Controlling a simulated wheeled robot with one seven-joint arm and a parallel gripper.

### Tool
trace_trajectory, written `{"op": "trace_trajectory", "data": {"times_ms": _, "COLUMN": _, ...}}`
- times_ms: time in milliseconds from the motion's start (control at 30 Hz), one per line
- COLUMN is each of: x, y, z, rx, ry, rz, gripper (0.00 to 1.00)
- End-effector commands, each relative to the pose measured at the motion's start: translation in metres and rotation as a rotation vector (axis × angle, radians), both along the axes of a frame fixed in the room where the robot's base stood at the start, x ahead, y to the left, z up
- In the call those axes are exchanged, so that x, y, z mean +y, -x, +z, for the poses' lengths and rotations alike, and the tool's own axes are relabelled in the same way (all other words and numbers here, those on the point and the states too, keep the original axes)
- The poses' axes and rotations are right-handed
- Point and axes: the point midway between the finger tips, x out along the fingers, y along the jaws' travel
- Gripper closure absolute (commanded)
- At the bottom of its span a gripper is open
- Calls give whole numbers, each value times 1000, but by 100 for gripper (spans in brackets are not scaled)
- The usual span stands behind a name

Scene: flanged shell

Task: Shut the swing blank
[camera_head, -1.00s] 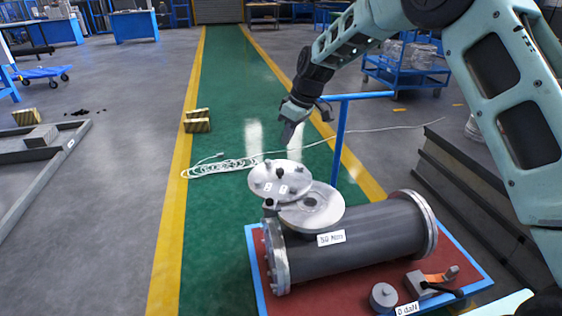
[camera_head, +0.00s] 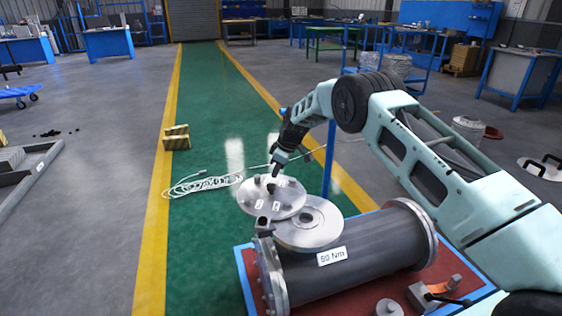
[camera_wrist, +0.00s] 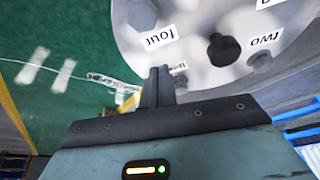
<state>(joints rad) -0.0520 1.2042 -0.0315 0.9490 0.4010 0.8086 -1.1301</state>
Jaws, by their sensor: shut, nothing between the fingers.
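The swing blank (camera_head: 258,203) is a round grey metal disc with small labels and a dark knob. It sits swung out to the left and far side of the nozzle flange (camera_head: 322,232), whose open bore shows; their edges overlap in the head view. A hinge bracket (camera_head: 264,226) stands at their near left. My gripper (camera_head: 274,176) is shut and empty at the blank's far edge. In the wrist view, the shut fingers (camera_wrist: 158,82) are close beside the rim of the blank (camera_wrist: 195,50); I cannot tell whether they touch.
The grey shell (camera_head: 355,252) lies on a red, blue-edged stand (camera_head: 243,262), with a label on its side. A blue post (camera_head: 328,160) rises behind the flange. A pale cable (camera_head: 205,184) lies coiled on the green walkway, and a striped block (camera_head: 176,137) stands beyond it.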

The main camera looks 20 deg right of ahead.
Motion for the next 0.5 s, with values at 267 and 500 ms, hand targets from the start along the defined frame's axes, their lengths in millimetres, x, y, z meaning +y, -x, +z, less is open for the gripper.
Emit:
{"op": "trace_trajectory", "data": {"times_ms": 267, "x": -22, "y": 17, "z": -3, "rx": 2, "ry": 0, "rz": -2, "gripper": 100}}
{"op": "trace_trajectory", "data": {"times_ms": 500, "x": -31, "y": 24, "z": -3, "rx": 0, "ry": 0, "rz": -1, "gripper": 100}}
